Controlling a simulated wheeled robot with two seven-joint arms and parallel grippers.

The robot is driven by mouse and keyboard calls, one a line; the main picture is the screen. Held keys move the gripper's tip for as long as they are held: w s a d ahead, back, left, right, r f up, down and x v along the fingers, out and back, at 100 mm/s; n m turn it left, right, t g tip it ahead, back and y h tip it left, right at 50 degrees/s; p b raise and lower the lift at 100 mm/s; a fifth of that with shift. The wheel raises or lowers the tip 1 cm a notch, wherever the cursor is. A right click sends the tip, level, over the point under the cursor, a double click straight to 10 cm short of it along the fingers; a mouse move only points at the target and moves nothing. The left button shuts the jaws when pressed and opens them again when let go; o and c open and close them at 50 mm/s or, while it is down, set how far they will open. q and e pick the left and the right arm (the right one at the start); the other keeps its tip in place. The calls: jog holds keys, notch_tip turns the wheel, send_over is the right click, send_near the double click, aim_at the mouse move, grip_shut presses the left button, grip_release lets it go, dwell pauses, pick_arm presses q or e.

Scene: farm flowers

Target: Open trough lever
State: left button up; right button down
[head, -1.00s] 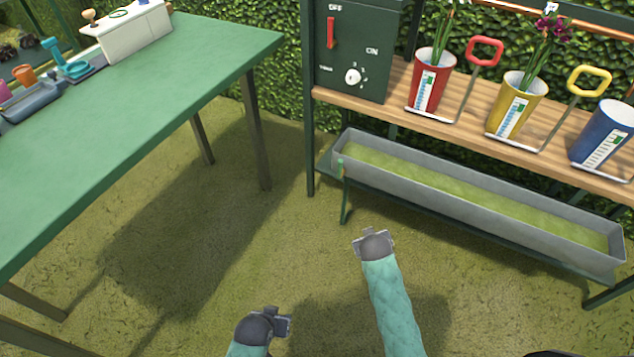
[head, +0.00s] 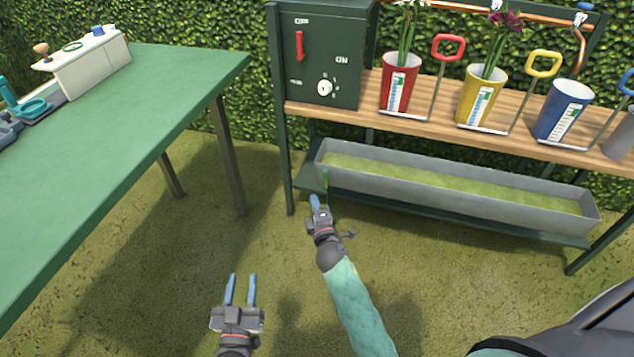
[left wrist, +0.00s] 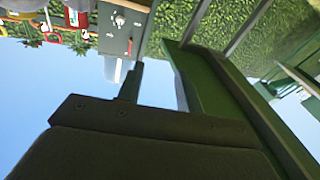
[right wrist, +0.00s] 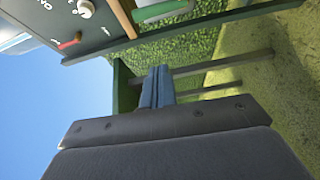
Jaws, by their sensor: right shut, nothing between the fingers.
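The long grey trough (head: 450,192) sits on the low shelf of the rack in the head view. Its lever (head: 325,184) is a thin green upright piece at the left end. My right gripper (head: 314,203) is shut and empty, with its blue fingertips just below and left of the lever; I cannot tell whether they touch it. Its shut fingers show in the right wrist view (right wrist: 158,86). My left gripper (head: 241,289) is open and empty, low over the grass, left of my right arm. Its spread fingers show in the left wrist view (left wrist: 156,90).
A green control box (head: 322,55) with a red lever stands above the trough. Red (head: 398,82), yellow (head: 481,97) and blue (head: 563,110) pots stand on the wooden shelf. A green table (head: 120,140) is at the left. Grass between table and rack is free.

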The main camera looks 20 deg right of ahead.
aim_at(326, 177)
jog(key=shift+w, duration=0.1)
dwell(0.4)
